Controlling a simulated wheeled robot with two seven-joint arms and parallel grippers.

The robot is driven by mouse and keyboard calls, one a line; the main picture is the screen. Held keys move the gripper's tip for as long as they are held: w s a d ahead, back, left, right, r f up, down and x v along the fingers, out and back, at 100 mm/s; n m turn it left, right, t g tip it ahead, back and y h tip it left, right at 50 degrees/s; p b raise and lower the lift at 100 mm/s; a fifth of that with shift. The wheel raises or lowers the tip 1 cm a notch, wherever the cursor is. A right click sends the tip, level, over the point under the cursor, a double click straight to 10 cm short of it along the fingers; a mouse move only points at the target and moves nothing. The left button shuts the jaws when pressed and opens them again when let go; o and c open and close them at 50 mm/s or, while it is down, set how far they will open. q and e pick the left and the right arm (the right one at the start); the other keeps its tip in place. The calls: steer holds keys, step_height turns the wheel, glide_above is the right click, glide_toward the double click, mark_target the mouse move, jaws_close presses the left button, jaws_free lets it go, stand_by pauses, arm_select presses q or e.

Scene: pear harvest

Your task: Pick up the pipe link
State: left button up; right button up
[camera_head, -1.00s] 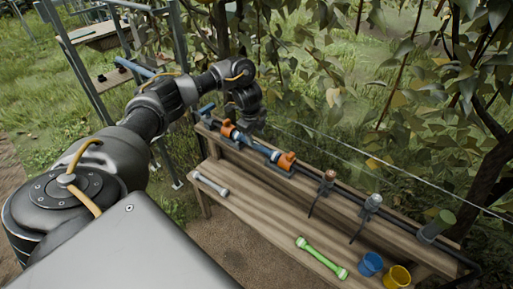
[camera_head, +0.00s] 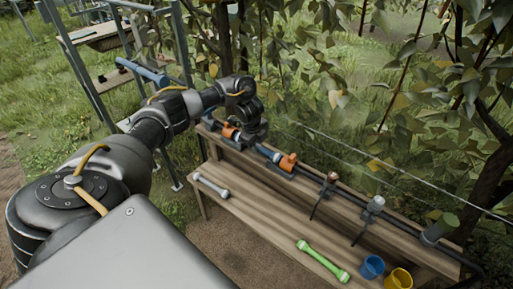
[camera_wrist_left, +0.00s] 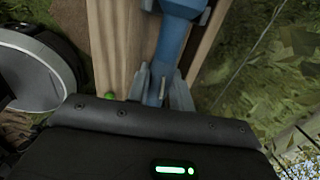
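A blue pipe piece (camera_head: 266,152) sits in line between two orange fittings on the back ledge of the bench. My left gripper (camera_wrist_left: 160,88) is over this pipe line near the left orange fitting (camera_head: 230,131). In the left wrist view a blue part (camera_wrist_left: 175,40) runs between the two grey fingers; whether they press on it is unclear. In the head view the fingertips are hidden. A grey link with pale ends (camera_head: 211,186) and a green link (camera_head: 323,260) lie on the lower bench plank. My right gripper is not in view.
The wooden bench (camera_head: 255,205) runs diagonally. A blue cup (camera_head: 371,267) and a yellow cup (camera_head: 398,279) are at front right. Leafy branches and a wire are behind.

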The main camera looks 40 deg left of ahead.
arm_select(q)
steer(key=shift+f, duration=0.25)
jaws_close()
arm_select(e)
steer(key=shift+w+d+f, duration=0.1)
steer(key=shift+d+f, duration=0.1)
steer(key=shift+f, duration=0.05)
